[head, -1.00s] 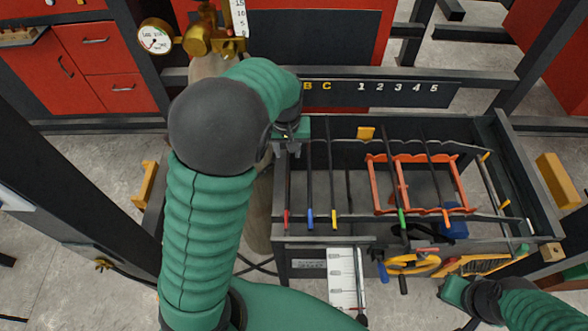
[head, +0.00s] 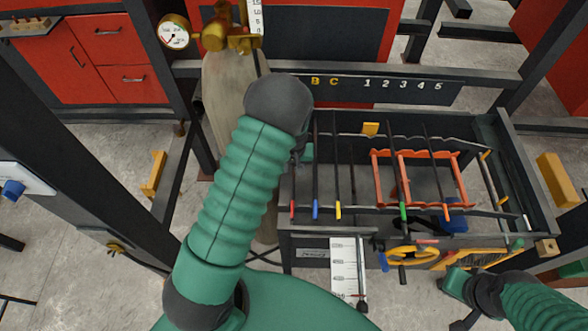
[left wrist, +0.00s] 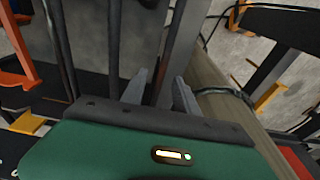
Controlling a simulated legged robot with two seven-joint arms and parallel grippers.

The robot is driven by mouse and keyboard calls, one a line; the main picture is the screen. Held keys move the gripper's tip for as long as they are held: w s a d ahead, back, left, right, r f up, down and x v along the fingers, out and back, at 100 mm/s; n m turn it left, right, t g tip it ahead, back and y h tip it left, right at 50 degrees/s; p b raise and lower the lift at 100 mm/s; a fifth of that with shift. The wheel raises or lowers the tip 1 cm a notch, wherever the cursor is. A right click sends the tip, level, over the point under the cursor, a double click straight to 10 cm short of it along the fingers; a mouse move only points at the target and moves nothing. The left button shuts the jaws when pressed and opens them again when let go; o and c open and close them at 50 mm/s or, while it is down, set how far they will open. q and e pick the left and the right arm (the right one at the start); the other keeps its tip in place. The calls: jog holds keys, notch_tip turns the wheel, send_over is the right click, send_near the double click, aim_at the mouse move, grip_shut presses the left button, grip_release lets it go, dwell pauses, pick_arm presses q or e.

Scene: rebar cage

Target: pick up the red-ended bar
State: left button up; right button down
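The red-ended bar shows its red end (head: 292,209) at the front left of the dark rack (head: 310,226) in the head view. It is the leftmost of several dark bars lying front to back, and its far part is hidden by my left arm. My left gripper (head: 306,153) is mostly hidden behind that arm, over the rack's left side. In the left wrist view its two grey fingers (left wrist: 160,92) stand apart, with dark bars passing between or just beyond them. I cannot tell whether they touch a bar. My right gripper (head: 456,284) is at the rack's front right; its fingers are unclear.
Blue-ended (head: 315,210) and yellow-ended (head: 338,210) bars lie close to the right of the red-ended one. An orange frame (head: 375,180) stands inside the rack. A pale cylinder (head: 228,105) with a gauge (head: 174,32) stands behind left.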

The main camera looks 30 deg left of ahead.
pick_arm(q)
jog(key=shift+w, duration=0.2)
jog(key=c, duration=0.5)
jog(key=shift+s+a, duration=0.1)
jog(key=shift+s, duration=0.05)
grip_shut()
dwell(0.4)
